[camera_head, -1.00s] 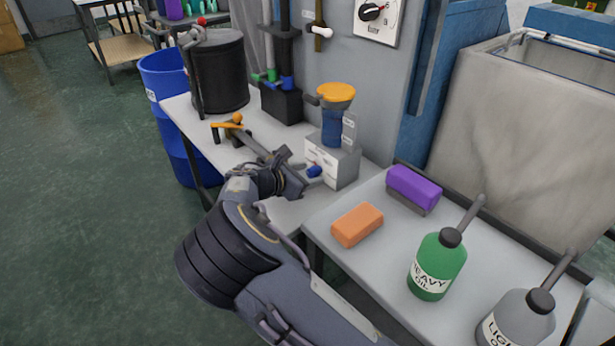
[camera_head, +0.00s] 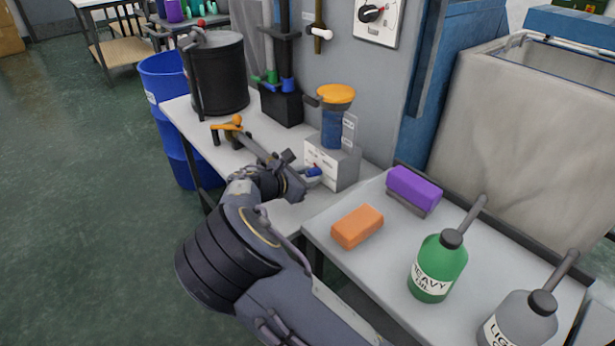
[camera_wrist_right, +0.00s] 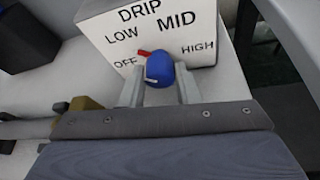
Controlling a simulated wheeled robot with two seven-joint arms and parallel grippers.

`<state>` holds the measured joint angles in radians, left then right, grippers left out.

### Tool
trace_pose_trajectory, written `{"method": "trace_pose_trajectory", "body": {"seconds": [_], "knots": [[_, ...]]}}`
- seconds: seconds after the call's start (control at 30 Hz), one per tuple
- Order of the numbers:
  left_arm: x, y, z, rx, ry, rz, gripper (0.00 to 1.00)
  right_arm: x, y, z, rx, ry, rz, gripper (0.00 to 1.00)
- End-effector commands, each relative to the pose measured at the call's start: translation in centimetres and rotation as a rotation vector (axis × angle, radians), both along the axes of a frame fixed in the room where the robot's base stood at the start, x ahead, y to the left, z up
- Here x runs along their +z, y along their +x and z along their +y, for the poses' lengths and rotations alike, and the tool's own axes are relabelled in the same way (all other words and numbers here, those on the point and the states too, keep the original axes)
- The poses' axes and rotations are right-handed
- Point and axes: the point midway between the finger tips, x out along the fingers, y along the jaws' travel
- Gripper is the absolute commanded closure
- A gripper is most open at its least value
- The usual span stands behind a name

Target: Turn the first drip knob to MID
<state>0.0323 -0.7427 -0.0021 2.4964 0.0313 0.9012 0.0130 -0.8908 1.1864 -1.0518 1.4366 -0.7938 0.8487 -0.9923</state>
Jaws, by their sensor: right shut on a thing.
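The drip box (camera_head: 345,166) is a white-grey block on the far bench, with a blue cylinder and orange cap on top. Its labelled face (camera_wrist_right: 190,22) shows DRIP, OFF, LOW, MID and HIGH in the right wrist view. The blue drip knob (camera_wrist_right: 158,70) is on that face, and its red pointer (camera_wrist_right: 144,52) points up-left, towards LOW. The knob also shows in the head view (camera_head: 313,172). My right gripper (camera_wrist_right: 160,88) has one finger on each side of the knob and is shut on it. My left gripper is not in view.
An orange-handled lever (camera_head: 233,122) lies near my right wrist on the bench. A black pot (camera_head: 218,75) stands further left. The near table holds an orange block (camera_head: 357,226), a purple block (camera_head: 414,188) and oil bottles (camera_head: 437,270).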

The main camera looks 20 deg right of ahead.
Motion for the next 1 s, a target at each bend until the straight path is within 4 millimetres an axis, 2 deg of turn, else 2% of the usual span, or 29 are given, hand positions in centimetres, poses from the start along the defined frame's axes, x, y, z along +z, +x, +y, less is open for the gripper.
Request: {"method": "trace_pose_trajectory", "body": {"seconds": [0.7,1.0], "knots": [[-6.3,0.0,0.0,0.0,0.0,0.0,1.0,-0.6,-0.2,0.0,0.003,0.163,-0.446,0.94],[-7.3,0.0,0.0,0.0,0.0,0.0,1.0,-0.3,-0.3,-0.1,0.002,0.187,-0.517,0.94]]}}
